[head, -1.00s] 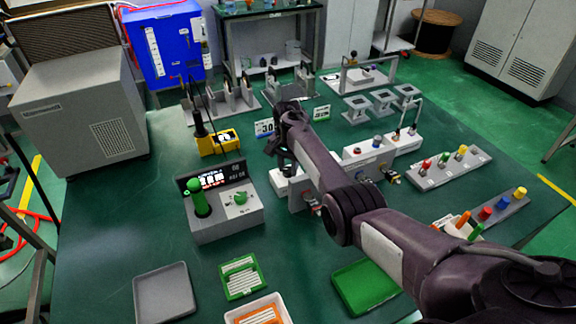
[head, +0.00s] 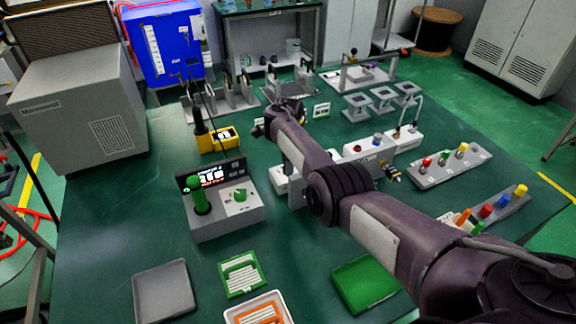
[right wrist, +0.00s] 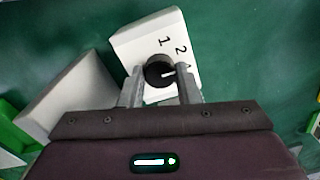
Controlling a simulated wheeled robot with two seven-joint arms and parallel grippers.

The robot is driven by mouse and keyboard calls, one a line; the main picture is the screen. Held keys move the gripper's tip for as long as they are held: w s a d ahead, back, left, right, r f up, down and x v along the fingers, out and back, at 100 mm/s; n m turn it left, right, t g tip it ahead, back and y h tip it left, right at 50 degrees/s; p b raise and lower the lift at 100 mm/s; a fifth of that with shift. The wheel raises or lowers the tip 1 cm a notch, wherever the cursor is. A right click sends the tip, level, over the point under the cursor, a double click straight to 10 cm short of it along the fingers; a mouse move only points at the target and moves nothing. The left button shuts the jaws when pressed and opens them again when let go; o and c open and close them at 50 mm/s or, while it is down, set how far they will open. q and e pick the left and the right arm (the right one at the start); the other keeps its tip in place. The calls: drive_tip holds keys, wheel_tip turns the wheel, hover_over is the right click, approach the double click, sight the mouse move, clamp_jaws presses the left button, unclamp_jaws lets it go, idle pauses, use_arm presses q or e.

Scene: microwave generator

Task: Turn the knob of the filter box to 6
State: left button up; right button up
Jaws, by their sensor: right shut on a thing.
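The filter box (right wrist: 150,40) appears to be the white box with printed numbers in the right wrist view; 1 and 2 are readable and a further mark beside my finger is partly covered. Its round black knob (right wrist: 158,75) has a white pointer line directed to the right of the picture. My right gripper (right wrist: 160,82) is shut on the knob, one finger on each side. In the head view my right arm covers the fingertips and most of the area around the white box. My left gripper is not in view.
A grey control box (head: 228,218) with a green stick stands left of my arm. A yellow device (head: 218,138) stands behind it. Button strips (head: 448,168) lie to the right. Trays, including a grey one (head: 164,292), lie at the front of the green table.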

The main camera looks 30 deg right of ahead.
drive_tip(key=m+b, duration=0.3)
drive_tip(key=m, duration=0.3)
drive_tip(key=shift+f+m, duration=0.1)
drive_tip(key=shift+m, duration=0.2)
drive_tip(key=m+b, duration=0.1)
drive_tip(key=m, duration=0.2)
drive_tip(key=shift+b, duration=0.4)
drive_tip(key=shift+m+b, duration=0.45)
drive_tip(key=shift+m, duration=0.55)
drive_tip(key=o, duration=1)
wheel_tip(320, 180, up, 8)
drive_tip(key=shift+r, duration=0.1)
